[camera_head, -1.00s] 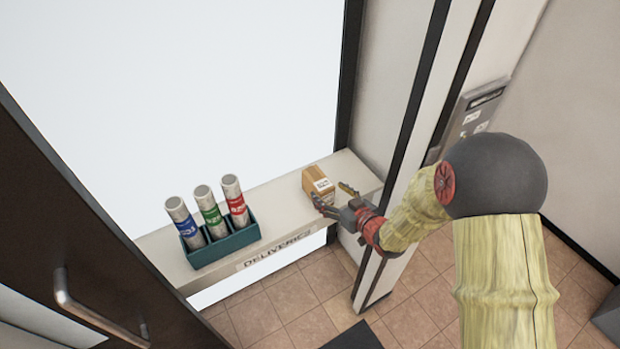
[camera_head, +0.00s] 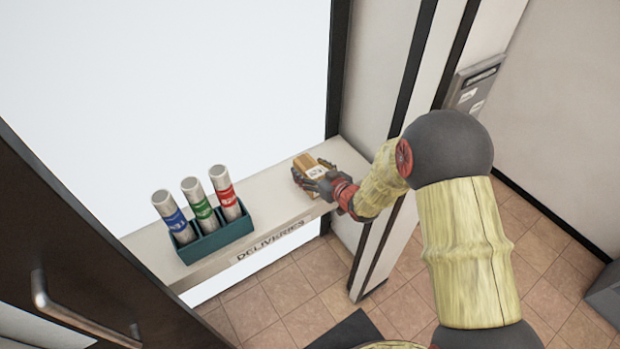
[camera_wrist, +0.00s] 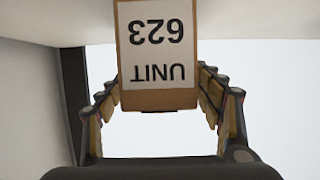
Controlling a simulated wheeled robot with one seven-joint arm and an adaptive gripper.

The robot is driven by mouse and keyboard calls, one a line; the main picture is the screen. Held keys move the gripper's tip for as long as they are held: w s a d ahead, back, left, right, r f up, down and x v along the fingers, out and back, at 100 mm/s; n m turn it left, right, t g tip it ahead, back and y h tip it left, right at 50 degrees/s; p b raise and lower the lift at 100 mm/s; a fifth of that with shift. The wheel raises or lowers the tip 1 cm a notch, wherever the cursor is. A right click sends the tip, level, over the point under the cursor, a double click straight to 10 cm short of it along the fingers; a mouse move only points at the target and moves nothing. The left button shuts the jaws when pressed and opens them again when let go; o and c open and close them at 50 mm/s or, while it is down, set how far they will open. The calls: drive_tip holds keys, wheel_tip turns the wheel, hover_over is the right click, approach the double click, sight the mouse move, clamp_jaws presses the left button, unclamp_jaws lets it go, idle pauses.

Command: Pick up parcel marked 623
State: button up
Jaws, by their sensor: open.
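The parcel (camera_head: 308,163) is a small brown box with a white label, on the right part of the deliveries shelf (camera_head: 265,203). In the wrist view the parcel (camera_wrist: 158,97) shows a label reading "UNIT 623" upside down. My gripper (camera_head: 312,183) is at the parcel, with its fingers on either side of the box. In the wrist view my gripper (camera_wrist: 160,115) is open, one finger to the left and one to the right of the parcel. I cannot tell whether the fingers touch it.
A green holder (camera_head: 222,243) with three rolled tubes, banded blue, green and red, stands on the shelf to the left. A white wall post (camera_head: 385,120) is close on the right. A dark door with a handle (camera_head: 75,315) is at the lower left.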

clamp_jaws()
drive_tip(key=shift+r, duration=0.15)
idle(0.9)
